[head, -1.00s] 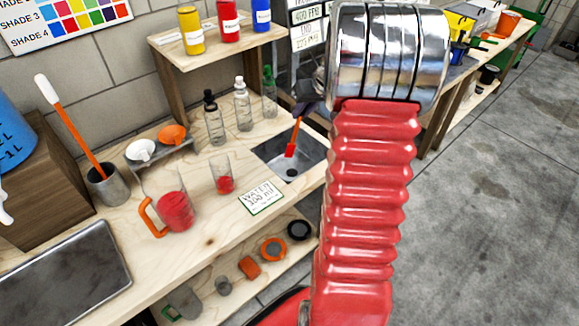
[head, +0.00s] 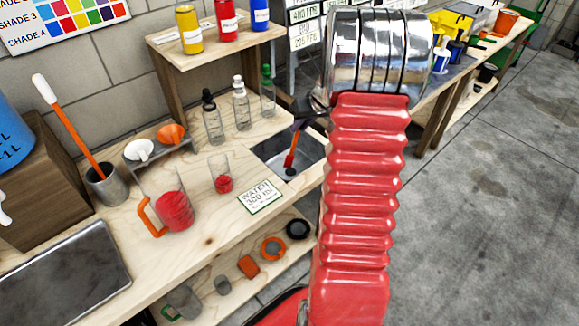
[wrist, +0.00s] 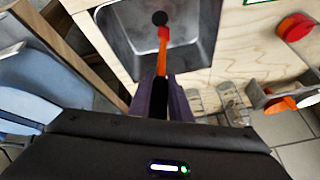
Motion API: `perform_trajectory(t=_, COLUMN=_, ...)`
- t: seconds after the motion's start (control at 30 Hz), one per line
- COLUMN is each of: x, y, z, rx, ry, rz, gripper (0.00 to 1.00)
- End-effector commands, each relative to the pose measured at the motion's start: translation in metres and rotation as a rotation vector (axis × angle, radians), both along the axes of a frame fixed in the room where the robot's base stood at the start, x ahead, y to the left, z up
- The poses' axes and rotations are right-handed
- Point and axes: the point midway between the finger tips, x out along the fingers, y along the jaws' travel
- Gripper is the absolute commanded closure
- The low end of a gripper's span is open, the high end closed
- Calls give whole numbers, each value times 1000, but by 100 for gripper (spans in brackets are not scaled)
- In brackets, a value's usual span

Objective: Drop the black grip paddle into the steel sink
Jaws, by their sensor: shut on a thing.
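The paddle (head: 292,152) has an orange shaft and a red end, and hangs nearly upright over the steel sink (head: 313,150). My gripper (head: 304,113) is shut on its upper end, above the sink, partly hidden behind my arm. In the wrist view, the jaws (wrist: 160,100) hold the paddle's black grip, and the orange shaft (wrist: 162,62) and red end (wrist: 164,34) reach over the basin (wrist: 190,45), close to the dark drain (wrist: 159,18). I cannot tell whether the red end touches the sink floor.
A beaker with red liquid (head: 221,174) and a water card (head: 261,197) stand left of the sink. Several bottles (head: 240,105) stand behind it. A jug of red liquid (head: 174,205) is further left. The lower shelf holds an orange ring (head: 273,247) and other small parts.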

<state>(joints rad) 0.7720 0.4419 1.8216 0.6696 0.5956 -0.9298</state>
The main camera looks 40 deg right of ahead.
Motion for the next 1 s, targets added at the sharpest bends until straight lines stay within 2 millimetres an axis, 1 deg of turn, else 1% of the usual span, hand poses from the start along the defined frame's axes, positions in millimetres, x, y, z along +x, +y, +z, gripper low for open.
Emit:
perform_trajectory(t=0.17, x=0, y=0, z=0, rx=0, ry=0, rz=1, gripper=100)
perform_trajectory(t=0.2, x=0, y=0, z=0, rx=0, ry=0, rz=1, gripper=81)
perform_trajectory(t=0.5, x=0, y=1, z=0, rx=0, ry=0, rz=1, gripper=61)
perform_trajectory(t=0.83, x=0, y=1, z=2, rx=0, ry=0, rz=2, gripper=61)
perform_trajectory(t=1.0, x=-5, y=0, z=12, rx=-2, ry=-1, rz=2, gripper=61)
